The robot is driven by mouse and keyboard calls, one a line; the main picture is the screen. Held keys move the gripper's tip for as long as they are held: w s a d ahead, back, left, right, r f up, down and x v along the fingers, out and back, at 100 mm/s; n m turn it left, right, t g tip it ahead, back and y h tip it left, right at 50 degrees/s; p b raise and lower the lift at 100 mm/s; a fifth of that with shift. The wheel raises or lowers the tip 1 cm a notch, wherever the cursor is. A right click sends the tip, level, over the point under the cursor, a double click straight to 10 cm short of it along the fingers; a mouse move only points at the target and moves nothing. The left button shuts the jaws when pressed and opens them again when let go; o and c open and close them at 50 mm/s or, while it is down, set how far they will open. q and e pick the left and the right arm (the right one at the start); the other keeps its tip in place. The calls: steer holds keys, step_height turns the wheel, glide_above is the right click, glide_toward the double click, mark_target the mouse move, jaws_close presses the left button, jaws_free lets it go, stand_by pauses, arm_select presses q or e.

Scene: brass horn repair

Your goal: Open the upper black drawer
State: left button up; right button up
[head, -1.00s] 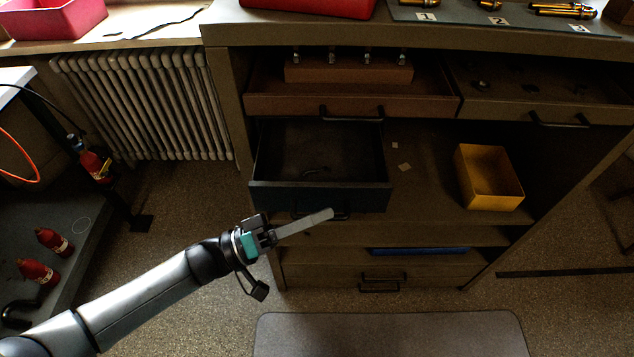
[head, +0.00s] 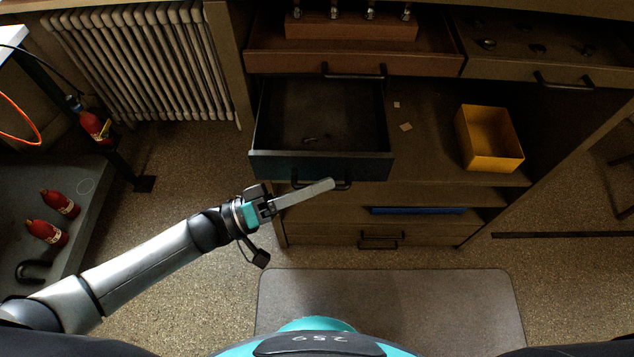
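The upper black drawer (head: 275,166) stands pulled out, its dark blue-black front facing me and its inside showing. A small dark object (head: 315,139) lies in it. The drawer's dark bar handle (head: 345,184) is partly hidden by my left gripper (head: 305,197). The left gripper's long grey finger reaches to the right across the handle, just below the drawer front. The fingers overlap from here, so I cannot tell whether they are shut on the handle. My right gripper is out of view.
Brown drawers (head: 420,62) with parts sit above. A yellow bin (head: 489,153) and small pale pieces stand on the shelf at right. A lower drawer handle (head: 382,235) shows below. A grey mat (head: 390,300) lies on the floor, with red bottles (head: 47,232) at left.

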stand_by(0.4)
arm_select(q)
steer(key=b+v, duration=0.1)
steer(key=v, duration=1.4)
steer(key=shift+f, duration=0.1)
steer(key=w+a+f+n+t+y, duration=0.2)
steer(key=w+f+t+y, duration=0.4)
steer(key=f, duration=0.4)
steer(key=s+a+f+g+y, duration=0.15)
steer(key=f+y, duration=0.25)
steer(key=f, duration=0.4)
steer(key=s+a+f+y, duration=0.2)
steer(key=a+f+y, duration=0.1)
steer(key=f+y, duration=0.3)
steer(key=s+d+f+m+g+y, duration=0.1)
steer(key=s+f+g, duration=0.4)
steer(key=s, duration=0.8)
steer(key=s+d+f+g+y, duration=0.1)
steer(key=s+f+g, duration=0.4)
steer(key=s+f, duration=0.5)
steer(key=s+y, duration=0.1)
steer(key=s, duration=0.2)
steer(key=shift+s+f+m, duration=0.2)
steer(key=shift+f+m, duration=0.2)
